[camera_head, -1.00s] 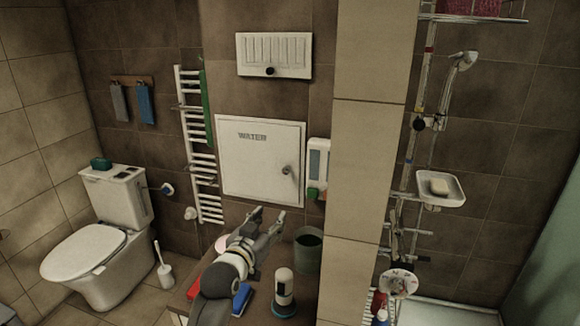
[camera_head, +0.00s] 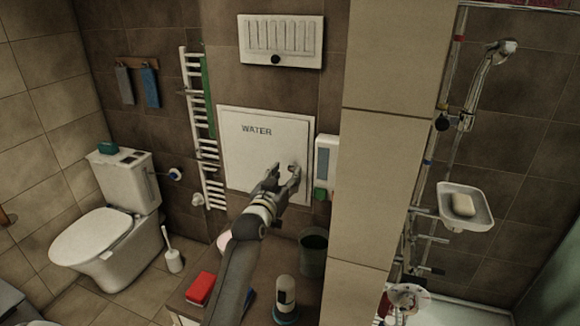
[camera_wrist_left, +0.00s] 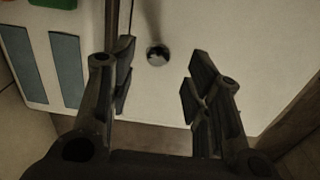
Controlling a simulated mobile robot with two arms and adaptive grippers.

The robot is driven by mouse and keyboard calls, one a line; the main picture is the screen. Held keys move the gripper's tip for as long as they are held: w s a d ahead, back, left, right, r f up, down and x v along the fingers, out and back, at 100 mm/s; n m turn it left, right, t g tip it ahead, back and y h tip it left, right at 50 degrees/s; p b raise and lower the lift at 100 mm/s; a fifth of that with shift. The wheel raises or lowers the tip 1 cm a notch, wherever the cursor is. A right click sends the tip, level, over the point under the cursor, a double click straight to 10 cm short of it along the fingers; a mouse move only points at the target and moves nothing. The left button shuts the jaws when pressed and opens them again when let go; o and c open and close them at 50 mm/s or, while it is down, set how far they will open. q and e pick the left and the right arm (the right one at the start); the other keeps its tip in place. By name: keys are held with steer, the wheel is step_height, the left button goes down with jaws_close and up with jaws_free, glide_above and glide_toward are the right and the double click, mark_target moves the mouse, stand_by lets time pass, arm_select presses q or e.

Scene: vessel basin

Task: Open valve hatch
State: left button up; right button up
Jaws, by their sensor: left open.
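The valve hatch (camera_head: 240,150) is a white square door marked WATER, set in the tiled wall; it looks shut. It fills much of the left wrist view (camera_wrist_left: 255,60). Its small round knob (camera_wrist_left: 158,56) shows there between the fingers and a little beyond their tips. In the head view the knob is mostly hidden by the fingers. My left gripper (camera_head: 284,178) is in front of the hatch's lower right part. In the left wrist view my left gripper (camera_wrist_left: 160,80) is open and holds nothing. My right gripper is not in view.
A soap dispenser (camera_head: 326,165) hangs just right of the hatch, a towel radiator (camera_head: 204,130) left. A counter below holds a red sponge (camera_head: 200,289), a dark cup (camera_head: 313,250) and a white bottle (camera_head: 286,292). A tiled pillar (camera_head: 375,150) stands at the right.

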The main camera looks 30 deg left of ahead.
mark_target(291, 168)
arm_select(q)
steer(key=x, duration=0.3)
steer(key=shift+w+r+p, duration=0.1)
steer(key=shift+w+p, duration=0.1)
steer(key=shift+p, duration=0.15)
steer(key=shift+w, duration=0.2)
steer(key=shift+c, duration=0.2)
steer(key=c, duration=0.7)
jaws_close()
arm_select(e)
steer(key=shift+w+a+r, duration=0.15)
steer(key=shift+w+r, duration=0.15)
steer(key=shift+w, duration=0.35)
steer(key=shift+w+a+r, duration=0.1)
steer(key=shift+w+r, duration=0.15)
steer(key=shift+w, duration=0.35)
